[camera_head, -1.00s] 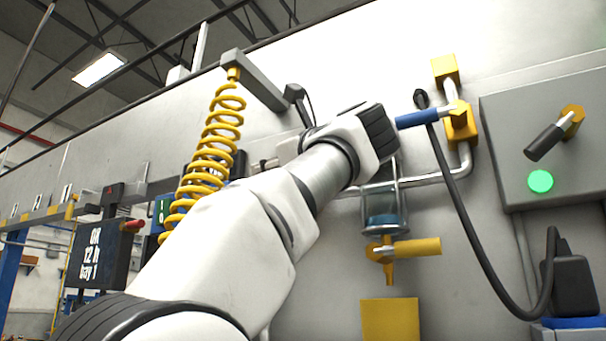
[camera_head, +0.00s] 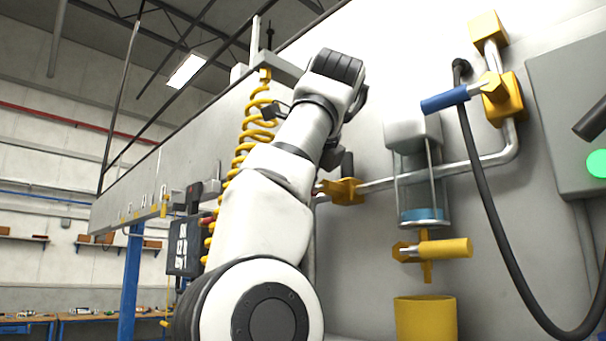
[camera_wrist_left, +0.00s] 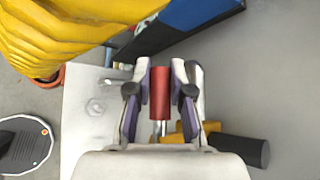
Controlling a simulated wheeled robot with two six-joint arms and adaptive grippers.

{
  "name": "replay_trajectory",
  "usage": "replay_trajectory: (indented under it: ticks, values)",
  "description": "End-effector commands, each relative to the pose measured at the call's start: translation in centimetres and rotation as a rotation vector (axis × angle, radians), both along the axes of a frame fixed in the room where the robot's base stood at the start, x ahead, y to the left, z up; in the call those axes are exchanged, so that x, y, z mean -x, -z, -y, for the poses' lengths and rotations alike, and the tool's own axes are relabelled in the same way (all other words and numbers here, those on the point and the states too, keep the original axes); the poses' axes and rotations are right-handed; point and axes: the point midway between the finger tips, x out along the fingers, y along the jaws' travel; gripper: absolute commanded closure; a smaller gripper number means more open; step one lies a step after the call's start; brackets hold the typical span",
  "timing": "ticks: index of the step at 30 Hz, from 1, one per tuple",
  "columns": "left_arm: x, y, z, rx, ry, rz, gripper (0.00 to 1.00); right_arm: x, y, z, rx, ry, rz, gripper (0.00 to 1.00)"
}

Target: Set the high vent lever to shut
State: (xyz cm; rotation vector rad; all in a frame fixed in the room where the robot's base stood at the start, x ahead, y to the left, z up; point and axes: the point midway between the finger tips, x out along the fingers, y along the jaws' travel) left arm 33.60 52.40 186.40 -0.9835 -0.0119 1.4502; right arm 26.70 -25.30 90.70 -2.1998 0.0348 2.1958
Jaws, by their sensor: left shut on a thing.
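My left gripper (camera_wrist_left: 160,66) has its fingers closed on the two sides of a red cylindrical handle (camera_wrist_left: 160,92) in the left wrist view. The handle has a thin metal stem at its lower end. In the head view my left arm reaches up in front of the wall, and its fingers and the red handle are hidden there. A yellow valve with a black handle (camera_head: 342,190) sits just right of my arm; the black handle (camera_wrist_left: 240,150) also shows near the gripper. I cannot tell which lever is the high vent lever. My right gripper is out of view.
A blue lever (camera_head: 445,98) sits on a yellow valve at upper right. A yellow lever (camera_head: 443,248) is under a glass cylinder (camera_head: 418,183), above a yellow container (camera_head: 426,320). A yellow coiled hose (camera_head: 238,160) hangs left of my arm. A black cable (camera_head: 484,205) loops at right.

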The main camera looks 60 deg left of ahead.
Motion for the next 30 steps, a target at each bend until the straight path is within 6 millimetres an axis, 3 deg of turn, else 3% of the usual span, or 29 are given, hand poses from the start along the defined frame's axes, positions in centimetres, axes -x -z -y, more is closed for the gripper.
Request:
replay_trajectory:
  ticks: [17,18,19,30]
  values:
    - [-0.24,0.84,-0.12,0.049,0.003,-0.002,1.0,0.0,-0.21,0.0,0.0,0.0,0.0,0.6]
    - [-0.24,0.82,-0.13,0.048,0.003,-0.002,0.66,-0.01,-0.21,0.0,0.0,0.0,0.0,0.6]
    - [-0.23,0.81,-0.13,0.047,0.002,-0.001,0.55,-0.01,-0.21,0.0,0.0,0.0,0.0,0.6]
    - [-0.04,0.45,-0.11,0.041,0.0,0.005,0.54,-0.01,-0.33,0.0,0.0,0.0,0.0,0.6]
